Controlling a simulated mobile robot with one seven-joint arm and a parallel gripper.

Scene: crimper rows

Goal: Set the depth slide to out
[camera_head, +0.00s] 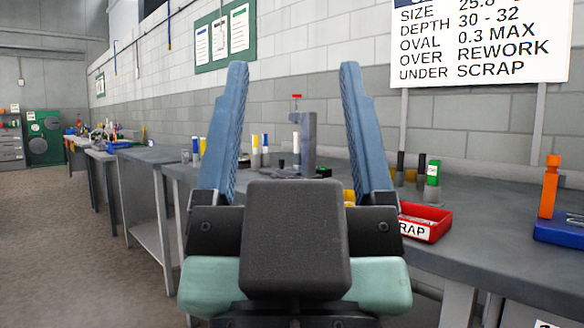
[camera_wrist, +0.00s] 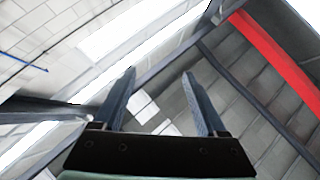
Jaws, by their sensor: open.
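My gripper (camera_head: 294,66) is raised in front of the bench, its two blue fingers wide apart and nothing between them. In the wrist view my gripper (camera_wrist: 159,73) points up at the roof, open and empty. Beyond the fingers, a grey upright press-like device (camera_head: 308,145) with a red top and a pale cylinder stands on the bench; its base is partly hidden by my gripper. At the far right an orange upright block (camera_head: 549,190) stands at a blue base (camera_head: 565,230), cut off by the picture edge. I cannot tell which part is the depth slide.
A red scrap tray (camera_head: 425,210) sits right of my gripper on the grey bench (camera_head: 480,230). Black and green-white cylinders (camera_head: 432,180) stand behind it. Yellow, white and blue cylinders (camera_head: 255,150) stand left. A size sign (camera_head: 480,45) is above. Floor (camera_head: 80,240) is clear at left.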

